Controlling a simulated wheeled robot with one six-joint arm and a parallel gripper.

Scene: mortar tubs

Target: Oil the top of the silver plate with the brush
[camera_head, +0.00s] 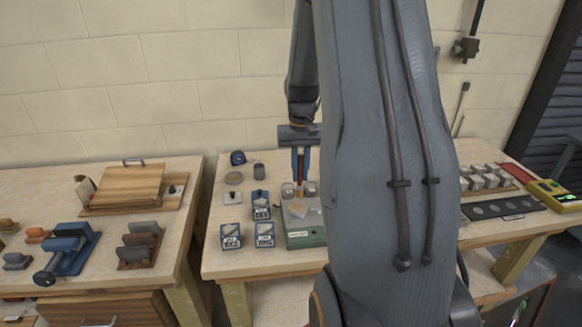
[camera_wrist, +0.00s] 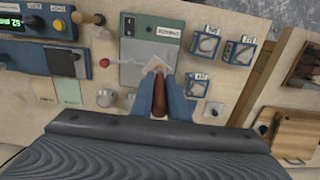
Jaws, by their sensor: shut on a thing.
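My gripper (camera_head: 301,178) points down over the middle table and is shut on the brush. The brush's red-brown handle (camera_wrist: 159,98) stands between the blue fingers in the wrist view. Its pale head (camera_wrist: 154,67) appears at the plate's edge area, partly hidden by the fingertips. The silver plate (camera_head: 308,223) is the grey top of a green box (camera_head: 306,240) with a label on its front. The plate (camera_wrist: 135,53) also shows beyond the fingers in the wrist view. I cannot tell whether the bristles touch it.
Two small round metal pots (camera_head: 288,190) stand just behind the plate. Several blue labelled blocks (camera_head: 231,236) stand to its left. My arm hides the table to the right of the plate. A wooden board (camera_head: 125,185) lies on the left table.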

